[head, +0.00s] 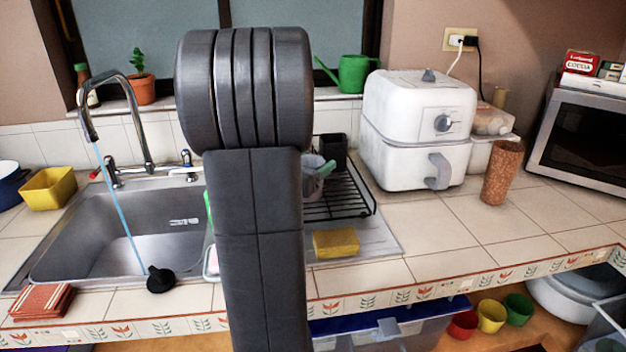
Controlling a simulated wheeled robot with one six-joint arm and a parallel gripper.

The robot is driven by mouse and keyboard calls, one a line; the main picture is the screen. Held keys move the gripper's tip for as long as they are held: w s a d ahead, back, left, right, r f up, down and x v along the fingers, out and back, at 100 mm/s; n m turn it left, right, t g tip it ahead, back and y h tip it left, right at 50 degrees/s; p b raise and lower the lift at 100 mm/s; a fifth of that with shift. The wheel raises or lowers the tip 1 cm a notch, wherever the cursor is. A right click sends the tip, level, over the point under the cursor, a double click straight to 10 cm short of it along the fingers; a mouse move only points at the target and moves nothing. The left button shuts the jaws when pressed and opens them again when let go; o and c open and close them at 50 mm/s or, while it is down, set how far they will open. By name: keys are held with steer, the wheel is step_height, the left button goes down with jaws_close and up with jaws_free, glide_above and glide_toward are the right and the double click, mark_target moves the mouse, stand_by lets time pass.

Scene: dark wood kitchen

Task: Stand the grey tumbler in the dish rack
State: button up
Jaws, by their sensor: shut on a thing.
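The dish rack (345,207) is a black wire rack on the metal drainboard right of the sink. My own dark arm stands upright in front and hides its left part. A greyish cup-like thing (313,178) with a light green piece at it shows at the arm's right edge, over the rack. It is partly hidden, and I cannot tell whether it is the grey tumbler or whether it touches the rack. My gripper is not visible; the arm blocks the view behind it.
A black holder (333,150) stands at the rack's back. A yellow sponge (336,242) lies in front of the rack. A white air fryer (418,130) and a brown speckled tumbler (502,172) stand to the right. The sink (110,240) is left. Front-right counter is clear.

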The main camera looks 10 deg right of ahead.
steer(key=shift+f, duration=1.8)
steer(key=shift+f+b, duration=0.2)
steer(key=shift+b, duration=0.25)
steer(key=o, duration=1)
steer(key=shift+o, duration=0.2)
steer(key=shift+r, duration=0.2)
steer(key=shift+s+a, duration=0.1)
steer(key=shift+a, duration=0.1)
steer(key=v, duration=1.1)
steer(key=shift+s+a, duration=0.2)
steer(key=shift+s, duration=0.05)
steer(key=shift+r, duration=0.1)
